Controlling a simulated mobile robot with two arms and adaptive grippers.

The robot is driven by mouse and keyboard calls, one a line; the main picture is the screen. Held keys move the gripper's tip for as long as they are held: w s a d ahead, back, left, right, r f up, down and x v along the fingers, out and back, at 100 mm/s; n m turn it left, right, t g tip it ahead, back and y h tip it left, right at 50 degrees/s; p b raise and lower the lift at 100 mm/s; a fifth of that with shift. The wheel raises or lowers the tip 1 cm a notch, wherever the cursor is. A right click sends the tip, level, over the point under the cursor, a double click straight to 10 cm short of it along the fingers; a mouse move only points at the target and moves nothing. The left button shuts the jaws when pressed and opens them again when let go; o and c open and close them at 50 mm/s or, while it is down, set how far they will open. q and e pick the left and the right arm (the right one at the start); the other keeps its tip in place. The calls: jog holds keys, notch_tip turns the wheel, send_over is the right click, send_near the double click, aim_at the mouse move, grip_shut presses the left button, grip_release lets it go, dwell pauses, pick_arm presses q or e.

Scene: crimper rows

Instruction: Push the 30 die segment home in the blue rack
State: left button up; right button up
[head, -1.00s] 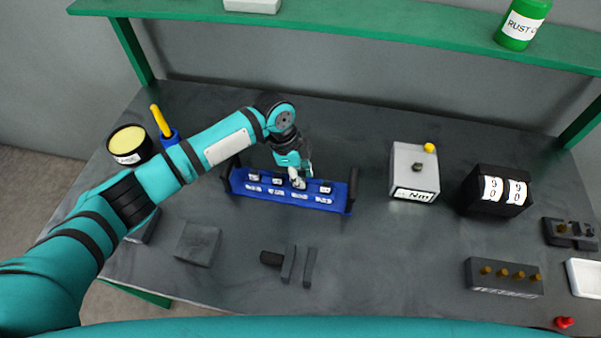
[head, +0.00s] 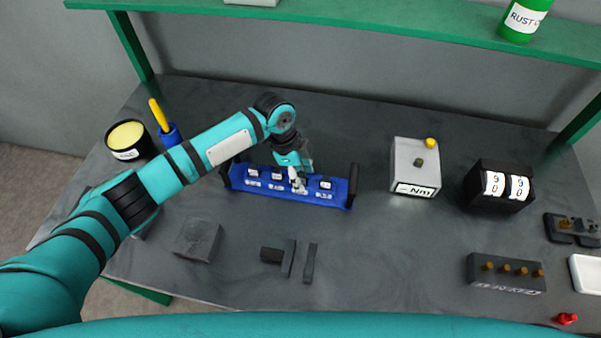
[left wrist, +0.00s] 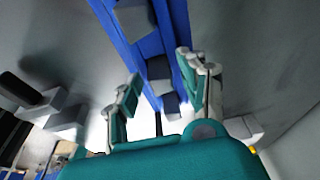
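Segments show at the left (head: 253,171) and right (head: 325,183); my left gripper (head: 298,182) partly covers the row right of centre. In the left wrist view the gripper (left wrist: 163,92) has its two fingers apart, over the rack (left wrist: 180,30), with a dark segment (left wrist: 158,68) in line between them. I cannot tell whether a fingertip touches it. My right gripper is out of view.
A grey box with a yellow knob (head: 416,165) and a black counter (head: 497,187) stand right of the rack. A black T-shaped piece (head: 287,257) and a flat bar (head: 309,264) lie in front. A round tin (head: 129,140) stands at left. A green shelf (head: 330,20) crosses above.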

aim_at(289, 179)
pick_arm(q)
jog(key=v, duration=1.2)
jog(key=shift+w, duration=0.1)
jog(key=shift+f, duration=0.1)
dwell(0.3)
